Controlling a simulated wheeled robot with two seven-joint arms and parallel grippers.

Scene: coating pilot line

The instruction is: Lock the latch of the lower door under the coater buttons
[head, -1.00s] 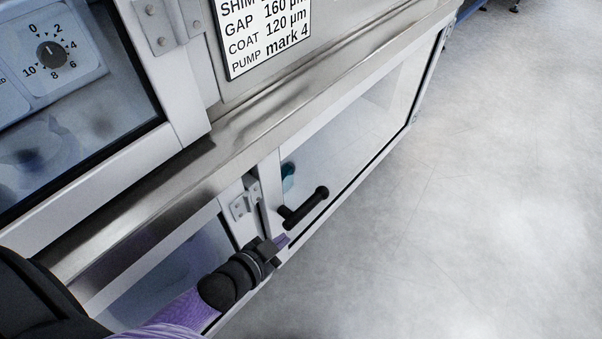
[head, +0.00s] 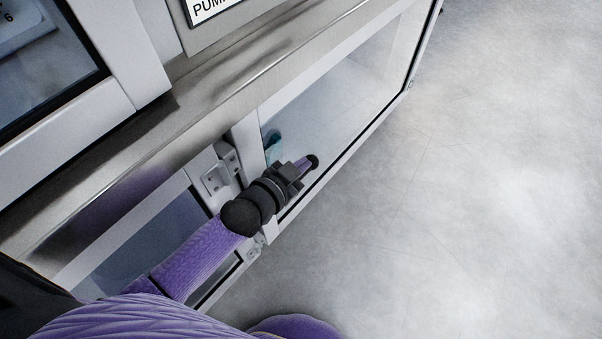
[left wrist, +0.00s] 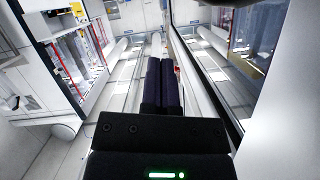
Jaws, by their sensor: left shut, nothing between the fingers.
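The lower door (head: 345,100) is a clear panel in a pale frame below the steel ledge. Its black handle (head: 314,161) shows only at its far end in the head view. My left gripper (head: 302,166) covers the rest. My left gripper is shut and empty, its fingers in front of the door beside the handle. Whether they touch it, I cannot tell. In the left wrist view the two dark fingers (left wrist: 163,82) lie together, with a small red spot just right of them. I cannot make out the latch's state. My right gripper is not in view.
A metal hinge bracket (head: 220,170) sits left of the door, beside a second lower panel. The steel ledge (head: 215,100) overhangs above. A teal thing (head: 272,143) shows behind the clear panel. The grey floor (head: 480,170) at right is clear.

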